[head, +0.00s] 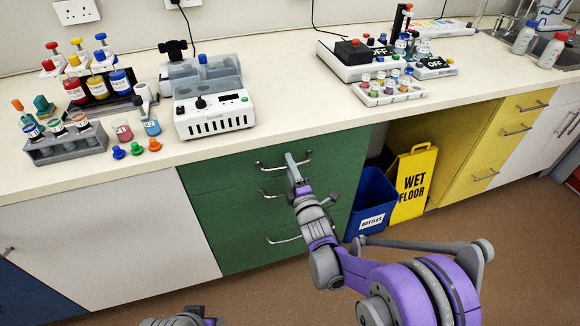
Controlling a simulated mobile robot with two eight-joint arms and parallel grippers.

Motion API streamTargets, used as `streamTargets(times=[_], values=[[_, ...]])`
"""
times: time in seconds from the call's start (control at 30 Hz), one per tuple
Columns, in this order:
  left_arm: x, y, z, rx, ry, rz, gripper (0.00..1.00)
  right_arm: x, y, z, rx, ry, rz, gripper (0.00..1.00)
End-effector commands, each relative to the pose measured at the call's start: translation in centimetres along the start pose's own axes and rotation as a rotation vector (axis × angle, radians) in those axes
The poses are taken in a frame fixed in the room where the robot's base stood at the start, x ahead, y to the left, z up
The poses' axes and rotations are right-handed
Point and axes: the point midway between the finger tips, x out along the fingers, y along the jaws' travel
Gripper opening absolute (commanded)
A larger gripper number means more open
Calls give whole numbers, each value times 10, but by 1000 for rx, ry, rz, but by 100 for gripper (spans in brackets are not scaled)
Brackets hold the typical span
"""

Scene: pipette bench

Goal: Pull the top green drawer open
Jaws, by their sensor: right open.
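The green drawer unit (217,228) stands under the counter, with its drawers stacked and a metal bar handle on each. The top green drawer (222,177) looks shut, its front flush with the unit. Its handle (266,166) runs across the upper part of that front. My right gripper (291,162) is open, with its fingertips at the middle of this handle in the picture. The gripper covers part of the handle, and I cannot tell whether it touches it or whether the bar lies between the fingers. My left gripper is not clearly in view.
A blue bin (374,190) and a yellow wet floor sign (413,182) stand right of the green drawers. Yellow drawers (508,135) are further right. A white instrument (212,118) stands on the counter (290,108) above. Floor in front is clear.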

Motion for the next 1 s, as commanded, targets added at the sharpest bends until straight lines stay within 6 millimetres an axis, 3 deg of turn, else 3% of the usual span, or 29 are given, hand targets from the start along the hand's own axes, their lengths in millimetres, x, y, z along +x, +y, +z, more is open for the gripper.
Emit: streamTargets(times=[0.07,0.3,1.0], values=[[0,0,0,0,0,0,50,0,0,0,0,0,0,44],[0,0,0,0,0,0,50,0,0,0,1,0,0,1],[0,0,0,0,0,0,50,0,0,0,1,0,0,0]])
